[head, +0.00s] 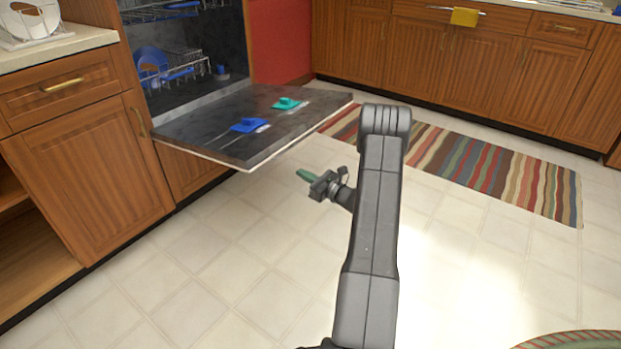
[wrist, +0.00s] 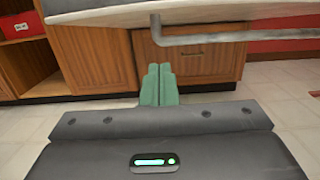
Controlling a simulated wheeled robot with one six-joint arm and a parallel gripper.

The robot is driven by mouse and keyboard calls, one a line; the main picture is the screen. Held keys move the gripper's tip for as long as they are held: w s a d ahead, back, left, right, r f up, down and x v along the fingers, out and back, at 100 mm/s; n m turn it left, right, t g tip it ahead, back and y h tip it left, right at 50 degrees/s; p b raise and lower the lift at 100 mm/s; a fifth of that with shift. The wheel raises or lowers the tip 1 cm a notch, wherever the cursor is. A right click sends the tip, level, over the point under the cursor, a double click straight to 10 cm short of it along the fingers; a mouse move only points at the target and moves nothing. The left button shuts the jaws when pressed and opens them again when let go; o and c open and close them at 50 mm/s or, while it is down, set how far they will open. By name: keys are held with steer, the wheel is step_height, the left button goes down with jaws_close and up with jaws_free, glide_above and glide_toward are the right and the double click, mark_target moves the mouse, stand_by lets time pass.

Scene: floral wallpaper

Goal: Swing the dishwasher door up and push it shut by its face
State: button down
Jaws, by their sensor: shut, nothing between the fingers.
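The dishwasher door (head: 215,140) is hinged down and lies open, close to level, with its dark inner side up. In the wrist view the pale door (wrist: 120,14) spans the top of the picture, with a grey bar handle (wrist: 230,37) below it. My gripper (head: 304,175) is in front of the door and lower than its front edge, apart from it in the head view. Its green fingers (wrist: 158,84) are together and empty, below the door in the wrist view.
A blue piece (head: 248,125) and a teal piece (head: 286,103) sit on the door's inner side. Racks with blue dishes (head: 152,60) are inside the dishwasher. Wooden cabinets (head: 90,165) flank it. A striped rug (head: 480,170) lies at right; the tiled floor in front is clear.

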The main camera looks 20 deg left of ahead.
steer(key=w+a+r+b, duration=0.2)
steer(key=a+r, duration=0.2)
steer(key=a, duration=0.2)
steer(key=shift+r+b, duration=0.3)
steer(key=shift+b, duration=0.1)
steer(key=shift+w+r, duration=0.1)
steer(key=shift+r, duration=0.05)
